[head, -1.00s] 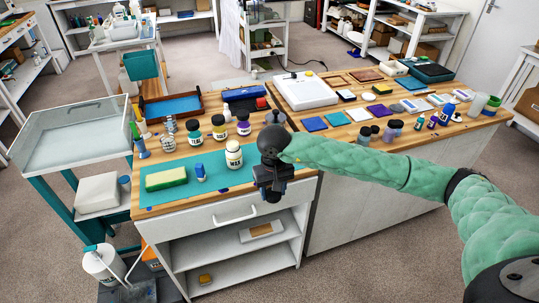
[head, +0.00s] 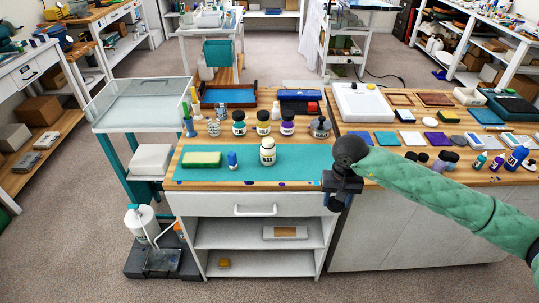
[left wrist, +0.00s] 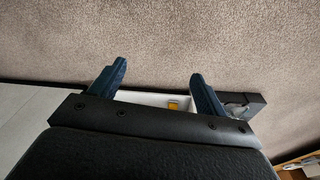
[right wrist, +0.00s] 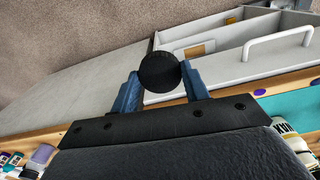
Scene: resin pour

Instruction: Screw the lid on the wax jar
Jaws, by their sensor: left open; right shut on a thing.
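The wax jar (head: 268,152) is a cream jar with a dark label, upright on the teal mat (head: 300,168) in the head view. No dark lid shows on its pale top. My right gripper (right wrist: 163,76) is shut on a round black lid (right wrist: 160,71), seen between its fingertips in the right wrist view. In the head view my right gripper (head: 335,203) hangs at the front edge of the worktop, right of and nearer than the jar, well apart from it. My left gripper (left wrist: 158,72) is open and empty over carpet in the left wrist view; the head view does not show it.
Several dark-lidded jars (head: 263,123) stand behind the mat. Coloured tiles (head: 386,139) and small bottles (head: 497,162) lie on the right worktop. The mat's front is mostly clear.

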